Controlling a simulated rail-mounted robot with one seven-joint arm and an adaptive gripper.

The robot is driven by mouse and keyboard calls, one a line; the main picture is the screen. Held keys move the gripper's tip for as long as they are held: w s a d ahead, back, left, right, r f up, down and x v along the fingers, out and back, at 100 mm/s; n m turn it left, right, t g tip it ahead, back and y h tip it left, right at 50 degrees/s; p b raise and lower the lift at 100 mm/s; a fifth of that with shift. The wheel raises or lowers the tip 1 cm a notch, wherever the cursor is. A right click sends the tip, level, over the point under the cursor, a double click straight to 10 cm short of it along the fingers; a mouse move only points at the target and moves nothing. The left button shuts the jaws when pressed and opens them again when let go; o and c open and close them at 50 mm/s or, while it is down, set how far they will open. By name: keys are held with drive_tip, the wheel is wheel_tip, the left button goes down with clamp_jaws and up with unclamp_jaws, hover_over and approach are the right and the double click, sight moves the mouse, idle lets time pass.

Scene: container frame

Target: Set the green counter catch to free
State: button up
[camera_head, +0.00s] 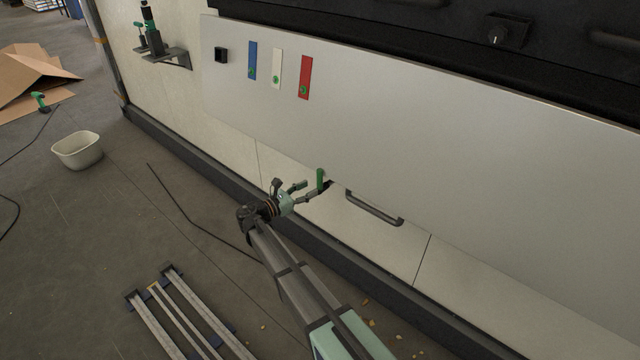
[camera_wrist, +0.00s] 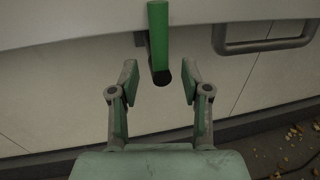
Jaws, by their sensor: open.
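The green counter catch (camera_head: 320,179) is a narrow green bar at the lower edge of the pale counter panel (camera_head: 420,130). In the wrist view the catch (camera_wrist: 158,38) stands upright, with a dark round end (camera_wrist: 162,77) below it. My gripper (camera_head: 315,190) is open at the catch in the head view. In the wrist view my gripper (camera_wrist: 160,82) has one finger on each side of the catch's lower end, with gaps on both sides. I cannot tell whether the fingertips reach as deep as the catch.
A dark bar handle (camera_head: 375,208) is just right of the catch, also in the wrist view (camera_wrist: 265,46). Blue (camera_head: 252,60), white (camera_head: 277,68) and red (camera_head: 304,77) strips are on the panel. A pale tub (camera_head: 78,150) and metal rails (camera_head: 185,315) are on the floor.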

sight(320, 183)
drive_tip(key=x, duration=0.6)
clamp_jaws()
